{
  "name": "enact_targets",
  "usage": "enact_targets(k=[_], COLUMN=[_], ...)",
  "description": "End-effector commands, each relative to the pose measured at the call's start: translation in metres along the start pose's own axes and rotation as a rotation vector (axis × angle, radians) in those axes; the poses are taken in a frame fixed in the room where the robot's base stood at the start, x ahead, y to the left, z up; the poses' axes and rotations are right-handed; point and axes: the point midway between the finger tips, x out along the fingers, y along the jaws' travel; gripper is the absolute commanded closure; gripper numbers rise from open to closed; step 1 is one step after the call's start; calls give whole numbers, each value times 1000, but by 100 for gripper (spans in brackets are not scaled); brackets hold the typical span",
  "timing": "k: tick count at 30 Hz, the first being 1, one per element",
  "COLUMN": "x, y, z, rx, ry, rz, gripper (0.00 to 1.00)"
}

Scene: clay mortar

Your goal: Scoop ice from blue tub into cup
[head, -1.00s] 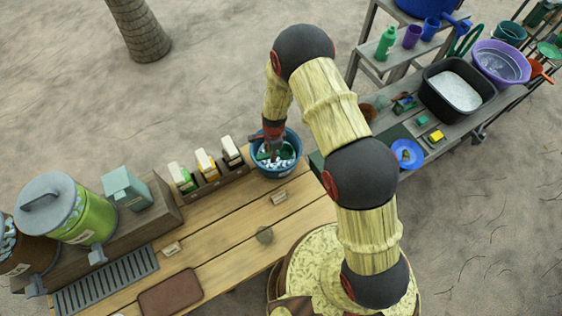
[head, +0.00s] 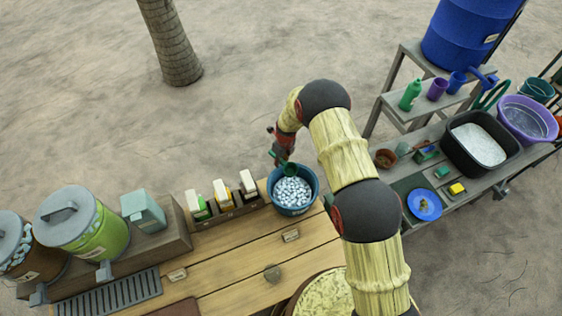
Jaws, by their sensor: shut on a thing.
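The blue tub (head: 273,203) stands at the far right end of the wooden table and is filled with whitish ice pieces (head: 292,191). My gripper (head: 277,153) is shut on a green scoop (head: 289,169), just above the tub's back rim. The scoop's bowl is small in view, and I cannot tell how much ice is in it. Purple cups and blue cups stand on the rack at the right: a purple cup (head: 437,89) and a blue cup (head: 457,82). I cannot tell which cup the task means.
Small cartons (head: 222,193) stand in a holder left of the tub. Lidded dispensers (head: 82,221) stand farther left. A black basin (head: 451,150), a purple basin (head: 506,128) and a blue plate (head: 416,205) sit on the right bench. The front table boards are mostly clear.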

Motion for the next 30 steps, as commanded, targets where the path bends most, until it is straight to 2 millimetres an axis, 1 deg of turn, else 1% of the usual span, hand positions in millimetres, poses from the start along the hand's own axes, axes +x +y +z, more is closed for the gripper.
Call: enact_targets(k=[7, 9, 18, 21, 30], x=[6, 8, 16, 20, 22], y=[-1, -1, -2, -2, -3], z=[-6, -4, -9, -9, -10], rx=[3, 2, 2, 0, 1], ry=[-80, -103, -189, -195, -223], rz=[-4, -2, -7, -6, -5], gripper=[100, 100, 100, 100, 100])
